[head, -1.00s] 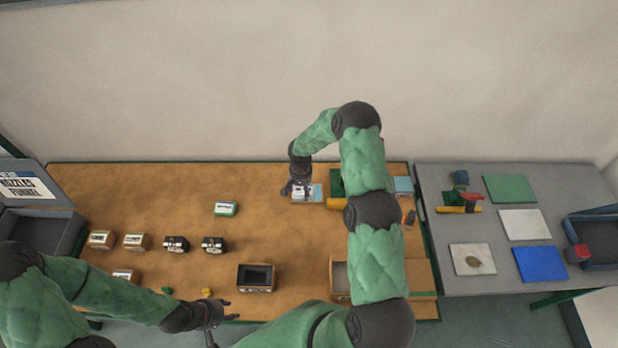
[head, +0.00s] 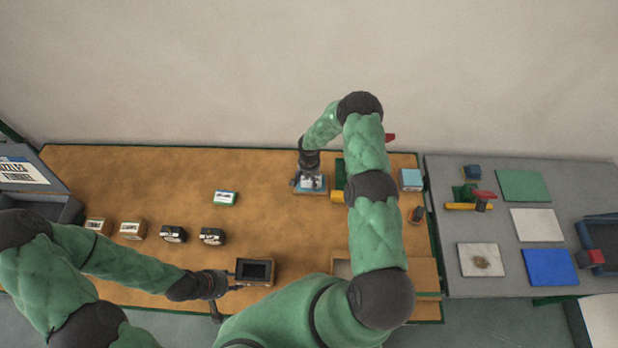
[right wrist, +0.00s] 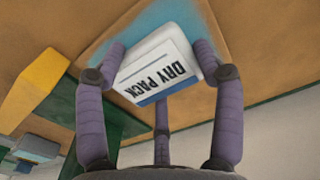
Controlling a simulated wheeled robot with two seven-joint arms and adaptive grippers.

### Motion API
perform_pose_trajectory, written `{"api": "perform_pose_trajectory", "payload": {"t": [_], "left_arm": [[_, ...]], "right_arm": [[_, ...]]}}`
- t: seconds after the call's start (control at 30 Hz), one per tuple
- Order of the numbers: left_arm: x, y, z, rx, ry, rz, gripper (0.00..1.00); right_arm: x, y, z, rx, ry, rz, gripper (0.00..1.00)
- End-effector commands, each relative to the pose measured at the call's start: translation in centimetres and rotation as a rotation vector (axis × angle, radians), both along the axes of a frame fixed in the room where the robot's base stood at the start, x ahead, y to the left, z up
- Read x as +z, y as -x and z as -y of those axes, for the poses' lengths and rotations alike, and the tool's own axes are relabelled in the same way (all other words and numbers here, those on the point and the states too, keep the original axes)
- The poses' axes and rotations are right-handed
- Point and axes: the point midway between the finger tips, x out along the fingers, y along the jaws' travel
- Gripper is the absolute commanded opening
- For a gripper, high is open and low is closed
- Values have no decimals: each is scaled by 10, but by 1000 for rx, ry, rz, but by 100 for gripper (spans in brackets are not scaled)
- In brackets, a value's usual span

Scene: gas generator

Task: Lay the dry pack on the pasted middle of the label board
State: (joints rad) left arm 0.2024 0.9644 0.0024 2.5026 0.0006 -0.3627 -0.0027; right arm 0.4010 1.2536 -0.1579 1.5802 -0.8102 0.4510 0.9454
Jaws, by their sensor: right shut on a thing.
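The white dry pack (right wrist: 160,62), with "DRY PACK" printed on it and a blue edge, is held between the fingers of my right gripper (right wrist: 160,75). In the head view my right gripper (head: 311,180) is at the back of the wooden table, over a small board with a light-blue patch. This appears to be the label board (head: 322,187). In the right wrist view the light-blue patch (right wrist: 118,38) shows right behind the pack; I cannot tell whether they touch. My left gripper (head: 229,298) is open and empty near the front edge, beside a dark-topped box.
The dark-topped box (head: 256,271) stands at the front. Several small boxes (head: 173,234) stand at left, and a green-white pack (head: 226,198) lies mid-table. A yellow block (head: 337,196) is just right of my right gripper. A grey table (head: 455,225) holds coloured panels.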

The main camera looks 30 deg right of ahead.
Motion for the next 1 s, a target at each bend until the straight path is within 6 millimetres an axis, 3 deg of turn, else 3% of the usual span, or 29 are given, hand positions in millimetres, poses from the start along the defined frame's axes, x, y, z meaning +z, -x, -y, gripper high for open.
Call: {"api": "perform_pose_trajectory", "payload": {"t": [0.3, 0.33, 0.4, 0.83, 1.0], "left_arm": [[-4, 0, 0, 0, 0, 0, 40], [-4, 0, 0, 0, 0, 0, 40], [-3, 0, 0, 0, 0, 0, 40], [0, 0, 0, 0, 0, 0, 40], [0, 0, 0, 0, 0, 0, 40]], "right_arm": [[-2, 0, 0, 0, 0, 0, 31], [-2, 0, 0, 0, 0, 0, 71], [-1, 0, 0, 0, 0, 0, 91], [0, 0, 0, 0, -1, -1, 92], [14, -1, 1, 0, 0, 2, 92]]}}
